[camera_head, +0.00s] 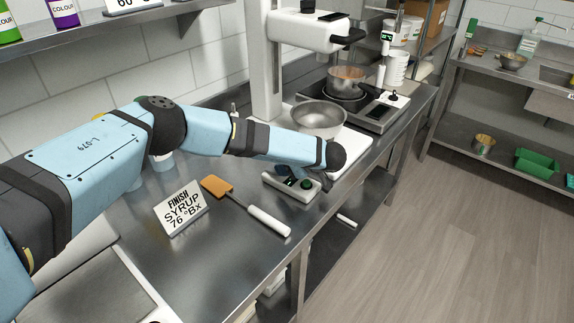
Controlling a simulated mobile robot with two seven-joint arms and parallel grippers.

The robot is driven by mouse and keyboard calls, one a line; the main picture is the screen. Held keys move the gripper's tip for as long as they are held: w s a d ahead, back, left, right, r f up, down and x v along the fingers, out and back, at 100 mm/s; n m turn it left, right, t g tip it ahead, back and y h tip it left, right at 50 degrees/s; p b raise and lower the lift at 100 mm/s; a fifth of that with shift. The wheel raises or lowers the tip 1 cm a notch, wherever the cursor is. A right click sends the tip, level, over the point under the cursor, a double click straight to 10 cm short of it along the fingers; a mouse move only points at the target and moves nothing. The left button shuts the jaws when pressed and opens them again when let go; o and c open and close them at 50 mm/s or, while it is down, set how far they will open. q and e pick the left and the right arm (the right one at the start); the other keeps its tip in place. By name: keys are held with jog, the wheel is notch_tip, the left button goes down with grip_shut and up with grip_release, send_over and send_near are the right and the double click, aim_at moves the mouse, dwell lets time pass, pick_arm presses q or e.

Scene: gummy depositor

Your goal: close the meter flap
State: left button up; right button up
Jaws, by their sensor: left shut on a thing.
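The meter (297,194) is a small white device with a round green button and a small dark window. It lies on the steel counter, right of the orange spatula. My left arm reaches over the counter from the left, and its wrist bends back above the meter. My left gripper (286,171) is low at the meter's back left end, partly hidden under my forearm. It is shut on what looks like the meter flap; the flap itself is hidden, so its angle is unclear. My right gripper is out of view.
A spatula (265,218) with a white handle lies in front of the meter. A syrup sign (182,210) stands to its left. A steel bowl (319,117) sits behind under a white mixer (310,30). A pot (346,79) is on a hob farther back.

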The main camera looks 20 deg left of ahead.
pick_arm(q)
jog(key=o, duration=0.9)
jog(key=shift+o, duration=0.2)
jog(key=b+v, duration=0.1)
jog(key=v, duration=1.2)
jog(key=shift+d+r, duration=0.2)
jog(key=shift+d, duration=0.1)
jog(key=shift+s, duration=0.15)
